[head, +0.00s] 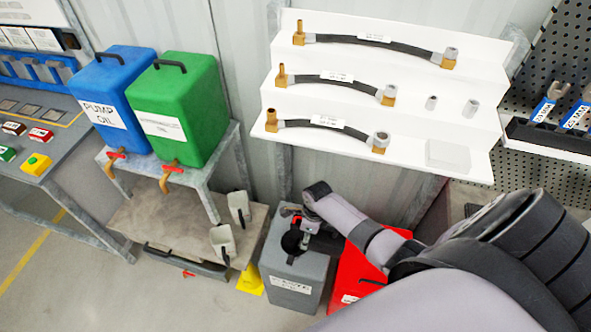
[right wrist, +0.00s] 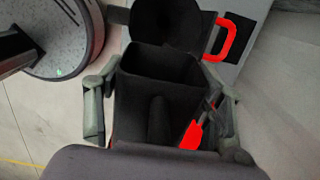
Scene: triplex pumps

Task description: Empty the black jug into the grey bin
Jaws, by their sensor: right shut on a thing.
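The grey bin (head: 285,287), with a white label on its front, stands on the floor below the white shelves. A round black part (head: 291,242) shows on its top. My right gripper (head: 308,228) is over the bin's top; the arm hides part of it. In the right wrist view, the right gripper (right wrist: 160,108) is shut on the black jug (right wrist: 158,70), with a finger on each side. The jug's dark mouth faces the camera and its contents cannot be made out. A round black opening (right wrist: 165,20) lies just beyond it. My left gripper is out of view.
A red container (head: 352,278) stands right beside the grey bin. A low bench (head: 165,232) with two pale jugs (head: 240,207) is on its left, with a yellow object (head: 250,279) between. White stepped shelves (head: 410,160) with hoses are behind. Floor at the lower left is clear.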

